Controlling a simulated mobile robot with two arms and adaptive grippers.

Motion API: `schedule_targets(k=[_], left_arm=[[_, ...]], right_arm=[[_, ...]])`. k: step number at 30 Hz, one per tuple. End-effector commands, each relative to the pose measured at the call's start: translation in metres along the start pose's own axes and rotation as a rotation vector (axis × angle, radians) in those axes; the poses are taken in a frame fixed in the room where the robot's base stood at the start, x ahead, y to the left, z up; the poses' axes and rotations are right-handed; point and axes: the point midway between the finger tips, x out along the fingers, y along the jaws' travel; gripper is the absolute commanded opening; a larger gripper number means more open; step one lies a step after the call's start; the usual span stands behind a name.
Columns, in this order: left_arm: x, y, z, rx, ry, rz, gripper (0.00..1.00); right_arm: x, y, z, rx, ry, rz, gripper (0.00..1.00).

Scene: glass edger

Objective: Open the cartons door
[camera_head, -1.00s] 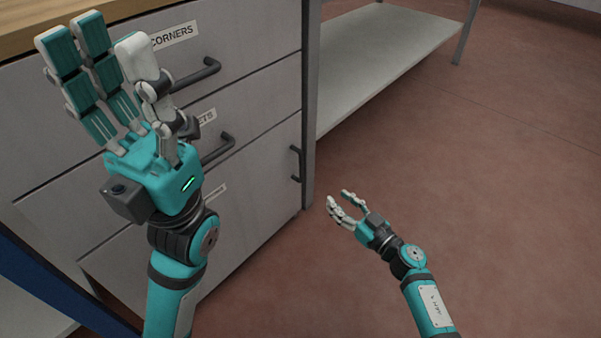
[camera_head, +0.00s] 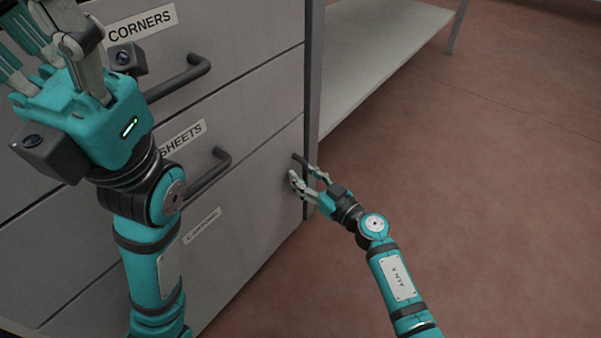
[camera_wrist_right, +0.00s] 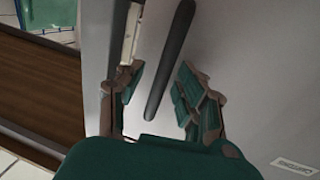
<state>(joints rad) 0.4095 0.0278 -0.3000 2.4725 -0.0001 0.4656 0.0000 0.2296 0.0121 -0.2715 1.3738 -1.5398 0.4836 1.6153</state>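The cartons door (camera_head: 255,200) is the grey lowest front of the cabinet, with a small label (camera_head: 202,226) too blurred to read surely. It looks shut. Its dark vertical handle (camera_head: 299,160) is near the right edge, partly hidden by my right gripper (camera_head: 307,178). In the right wrist view the handle (camera_wrist_right: 172,60) stands between the spread fingers of my right gripper (camera_wrist_right: 158,95); the fingers are not closed on it, and I cannot tell if they touch it. My left gripper (camera_head: 50,45) is open and empty at the upper left, fingertips cut off by the picture edge.
Above the door are the CORNERS drawer (camera_head: 235,35) and the SHEETS drawer (camera_head: 255,120), each with a protruding dark handle. A grey shelf (camera_head: 385,35) stands right of the cabinet's post. The red-brown floor (camera_head: 480,190) at the right is clear.

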Motion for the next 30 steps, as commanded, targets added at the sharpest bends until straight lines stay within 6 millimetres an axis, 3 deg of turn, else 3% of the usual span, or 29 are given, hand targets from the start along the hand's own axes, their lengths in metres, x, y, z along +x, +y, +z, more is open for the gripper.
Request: schedule_targets(k=[8,16,30], left_arm=[[0.0009,0.0002,-0.0007,0.0,0.003,0.001,0.4],[0.0009,0.0003,-0.0009,0.0,0.003,0.001,0.4],[0.0009,0.0003,-0.0009,-0.001,0.004,0.001,0.4]], right_arm=[[0.0004,-0.0002,-0.0004,0.0,0.0,0.0,0.36],[0.0003,0.0,-0.0002,0.0,0.0,0.001,0.01],[0.0002,-0.0002,0.0001,0.001,0.0,0.0,0.0]])
